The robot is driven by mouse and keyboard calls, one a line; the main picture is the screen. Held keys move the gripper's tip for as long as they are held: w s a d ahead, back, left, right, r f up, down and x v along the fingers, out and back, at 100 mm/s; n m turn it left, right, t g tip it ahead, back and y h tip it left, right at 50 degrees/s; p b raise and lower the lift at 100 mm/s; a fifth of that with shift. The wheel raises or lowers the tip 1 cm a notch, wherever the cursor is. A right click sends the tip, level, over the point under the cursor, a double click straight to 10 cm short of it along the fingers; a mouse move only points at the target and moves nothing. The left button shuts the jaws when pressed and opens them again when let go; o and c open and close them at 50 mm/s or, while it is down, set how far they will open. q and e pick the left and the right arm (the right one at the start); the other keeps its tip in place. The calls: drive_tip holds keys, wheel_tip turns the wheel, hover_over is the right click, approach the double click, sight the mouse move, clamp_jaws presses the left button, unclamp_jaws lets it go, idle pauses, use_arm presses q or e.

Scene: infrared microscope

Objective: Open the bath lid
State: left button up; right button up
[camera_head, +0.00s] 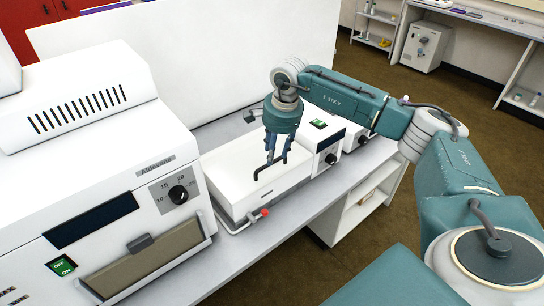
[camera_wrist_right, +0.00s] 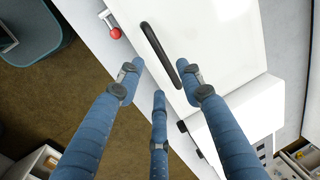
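The bath is a white box with a flat white lid (camera_head: 255,185) that lies closed, right of the large white instrument in the head view. A black bar handle (camera_head: 264,168) stands on the lid; it also shows in the right wrist view (camera_wrist_right: 158,48). My right gripper (camera_head: 275,150) points down over the lid at the handle. My left gripper is not in view.
A red-knobbed tap (camera_head: 264,212) sticks out at the bath's front. The large instrument (camera_head: 110,170) with a dial stands close on the left. The bath's control box (camera_head: 328,150) is on the right. A white panel (camera_head: 215,60) rises behind the bench.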

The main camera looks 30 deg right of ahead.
sight(272, 173)
drive_tip(key=f, duration=0.1)
drive_tip(key=w+f, duration=0.1)
drive_tip(key=f, duration=0.1)
drive_tip(key=shift+p, duration=0.3)
drive_tip(key=shift+w+f, duration=0.1)
drive_tip(key=shift+f, duration=0.75)
drive_tip(key=shift+c, duration=0.2)
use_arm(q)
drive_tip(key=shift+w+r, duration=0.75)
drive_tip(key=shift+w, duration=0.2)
use_arm(e)
clamp_jaws()
